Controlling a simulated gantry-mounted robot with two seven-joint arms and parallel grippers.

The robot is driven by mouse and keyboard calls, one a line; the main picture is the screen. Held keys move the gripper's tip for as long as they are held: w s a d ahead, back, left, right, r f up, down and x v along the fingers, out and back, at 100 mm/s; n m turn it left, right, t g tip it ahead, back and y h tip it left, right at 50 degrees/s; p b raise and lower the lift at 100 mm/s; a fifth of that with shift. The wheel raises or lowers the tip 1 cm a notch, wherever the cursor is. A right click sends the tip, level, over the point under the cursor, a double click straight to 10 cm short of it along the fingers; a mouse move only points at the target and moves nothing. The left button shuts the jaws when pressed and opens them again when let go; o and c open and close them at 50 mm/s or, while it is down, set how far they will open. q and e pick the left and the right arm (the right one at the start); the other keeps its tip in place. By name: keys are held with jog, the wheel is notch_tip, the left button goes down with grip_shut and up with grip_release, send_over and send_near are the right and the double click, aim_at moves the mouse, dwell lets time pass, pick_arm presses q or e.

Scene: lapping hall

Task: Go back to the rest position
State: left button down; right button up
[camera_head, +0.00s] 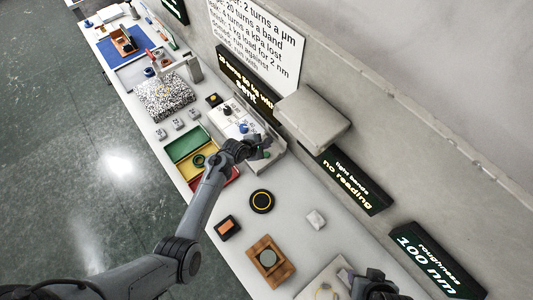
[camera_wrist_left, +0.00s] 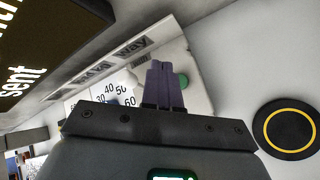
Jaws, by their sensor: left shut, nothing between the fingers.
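My left arm reaches in from the lower left in the head view. Its gripper (camera_head: 265,150) is over the white dial unit (camera_head: 232,127) at the middle of the bench. In the left wrist view its purple fingers (camera_wrist_left: 163,82) are together with nothing between them. They are in front of the dial unit's panel, beside a green knob (camera_wrist_left: 183,81); I cannot tell whether they touch it. My right gripper (camera_head: 358,281) shows only in part at the bottom edge, over a pale plate; its jaws are not clear.
A black disc with a yellow ring (camera_head: 261,201) lies right of the left arm. A wooden block (camera_head: 270,261) and a small dark box (camera_head: 227,228) are nearer. Coloured trays (camera_head: 187,146) lie beside the arm. A grey box (camera_head: 313,117) and signs line the wall.

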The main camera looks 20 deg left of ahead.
dwell(0.3)
pick_arm(q)
jog(key=shift+g, duration=0.9)
jog(key=s+f+p, duration=0.1)
jog(key=s+f, duration=0.1)
jog(key=s, duration=0.1)
jog(key=s+f+p, duration=0.1)
jog(key=s+f, duration=0.1)
jog(key=s, duration=0.1)
jog(key=s+a+f, duration=0.1)
jog(key=s+f, duration=0.1)
jog(key=s, duration=0.2)
jog(key=shift+a+f+p, duration=0.1)
jog(key=shift+p, duration=0.3)
jog(key=s+a+r+m+g+y+p, duration=0.1)
jog(key=s+a+r+m+y+p, duration=0.2)
jog(key=s, duration=0.9)
jog(key=s+r+m+p, duration=0.1)
jog(key=s+r+m, duration=0.3)
jog(key=r+m, duration=0.3)
jog(key=s+d+r+m+g+p, duration=0.1)
jog(key=s+r+m+p, duration=0.1)
jog(key=s+r+m, duration=0.2)
jog(key=s+r+m+g+p, duration=0.1)
jog(key=s+r+m, duration=0.4)
jog(key=r+m, duration=0.4)
notch_tip(320, 180, up, 7)
jog(key=shift+d+r+m+y, duration=0.1)
jog(key=shift+d+m+y, duration=0.05)
jog(key=shift+m+y, duration=0.2)
